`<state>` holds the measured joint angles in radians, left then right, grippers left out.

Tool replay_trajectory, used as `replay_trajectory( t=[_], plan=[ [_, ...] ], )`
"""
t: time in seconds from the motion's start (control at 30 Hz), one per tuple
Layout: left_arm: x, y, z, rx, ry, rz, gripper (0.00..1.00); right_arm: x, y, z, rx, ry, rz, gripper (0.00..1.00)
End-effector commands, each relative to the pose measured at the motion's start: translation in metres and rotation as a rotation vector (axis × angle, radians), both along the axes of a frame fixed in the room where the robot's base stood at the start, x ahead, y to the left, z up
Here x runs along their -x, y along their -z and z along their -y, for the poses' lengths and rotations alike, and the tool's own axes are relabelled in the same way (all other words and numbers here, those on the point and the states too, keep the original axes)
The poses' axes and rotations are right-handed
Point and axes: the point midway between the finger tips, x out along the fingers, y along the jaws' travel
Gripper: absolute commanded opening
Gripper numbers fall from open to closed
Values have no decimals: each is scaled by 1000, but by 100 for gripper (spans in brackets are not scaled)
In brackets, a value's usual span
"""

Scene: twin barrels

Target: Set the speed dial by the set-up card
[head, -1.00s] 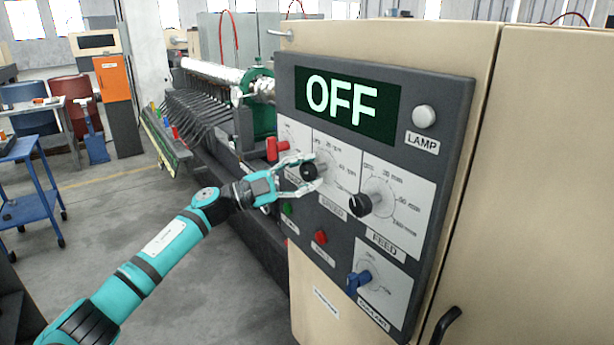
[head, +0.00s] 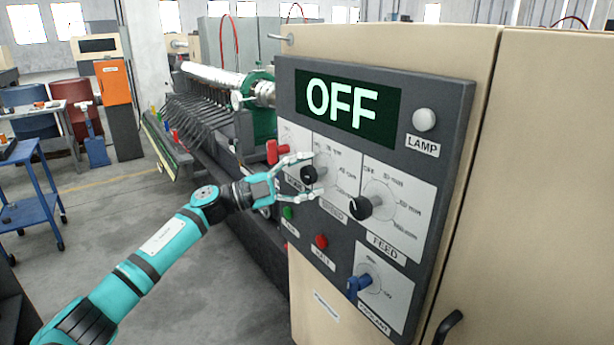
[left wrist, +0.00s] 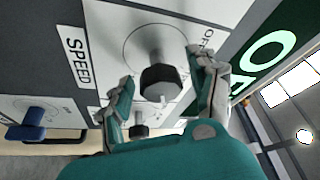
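The speed dial (head: 309,174) is a round black knob on a white scale plate on the grey panel. It also shows in the left wrist view (left wrist: 160,80), with a white mark on its rim and the SPEED label (left wrist: 77,57) to its left. My left gripper (head: 317,175) is open at this dial, one finger on either side. In the left wrist view the gripper (left wrist: 165,90) shows gaps between both fingers and the knob. The display (head: 347,102) reads OFF. I cannot make out a set-up card. My right gripper is not in view.
The feed dial (head: 359,206) is right of the speed dial. A blue knob (head: 358,286), a red button (head: 321,241), a green button (head: 288,212) and a red switch (head: 278,151) are nearby. The lamp button (head: 424,119) is at upper right. Open floor lies left.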

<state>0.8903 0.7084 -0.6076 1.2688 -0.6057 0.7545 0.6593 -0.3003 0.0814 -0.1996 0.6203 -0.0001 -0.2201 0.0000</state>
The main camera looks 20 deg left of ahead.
Motion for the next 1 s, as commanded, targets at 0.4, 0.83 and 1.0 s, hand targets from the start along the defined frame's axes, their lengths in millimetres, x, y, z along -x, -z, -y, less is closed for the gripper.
replay_trajectory(
  t=[0.4, 0.83, 1.0],
  plan=[
    [7, 4, -12, -2, -2, -2, 63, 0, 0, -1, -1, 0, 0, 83],
    [52, 21, -82, -2, -1, -3, 63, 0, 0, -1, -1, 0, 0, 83],
    [61, 24, -96, -1, 0, -2, 63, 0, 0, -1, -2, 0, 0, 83]
  ],
)
